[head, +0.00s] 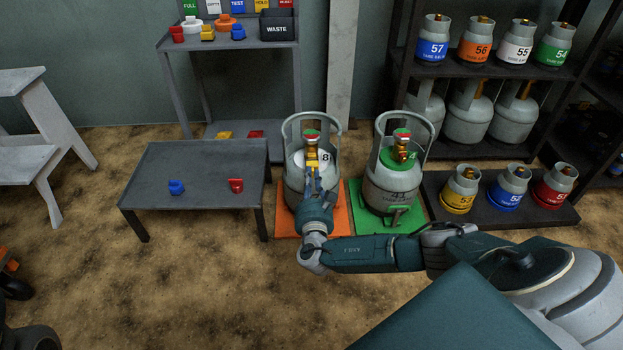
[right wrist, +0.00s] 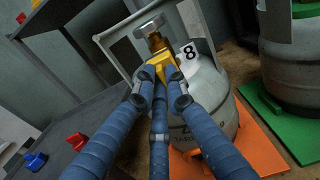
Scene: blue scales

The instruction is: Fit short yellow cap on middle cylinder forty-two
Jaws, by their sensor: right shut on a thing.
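My right gripper (head: 312,172) is shut on a yellow cap, at the front of the valve of a grey gas cylinder (head: 294,195) on the orange mat. In the right wrist view the fingers (right wrist: 157,78) close around the yellow cap (right wrist: 161,64), just below the brass valve (right wrist: 155,42). I cannot tell whether the cap is seated on the outlet. The cylinder's tag shows an 8; any other digit is hidden. I cannot read forty-two on any cylinder. My left gripper is not in view.
A grey cylinder with a green collar (head: 387,185) stands close by on a green mat (head: 359,217). A low dark table (head: 200,165) to the left holds a blue cap (head: 176,187) and a red cap (head: 236,185). Shelves with more cylinders stand at the right.

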